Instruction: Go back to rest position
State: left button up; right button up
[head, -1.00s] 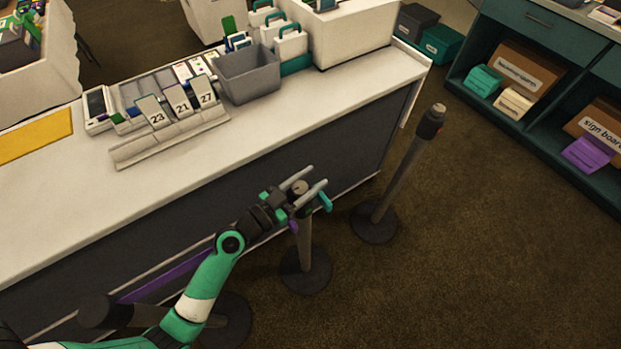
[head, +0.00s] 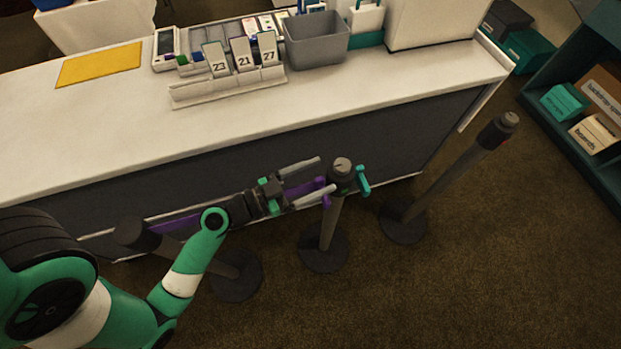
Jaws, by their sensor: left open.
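My left gripper (head: 327,174) is open and empty. Its two pale fingers point right, in front of the dark counter side. The fingertips are just left of the grey head of the middle stanchion post (head: 342,172), with the lower tip very close to it; I cannot tell whether they touch. A teal clip (head: 363,181) shows at the right of that head. A purple belt (head: 180,224) runs behind my arm from the left post (head: 150,238), and purple shows between the fingers. My right gripper is not in view.
The white counter (head: 130,120) carries a yellow mat (head: 100,64), numbered cards in a holder (head: 230,88) and a grey bin (head: 317,38). Another post (head: 450,178) leans in view at the right. Shelves with boxes (head: 566,101) stand far right. The carpet at lower right is clear.

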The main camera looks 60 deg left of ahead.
pick_arm(q)
jog(key=shift+s, duration=0.85)
jog(key=shift+r, duration=0.1)
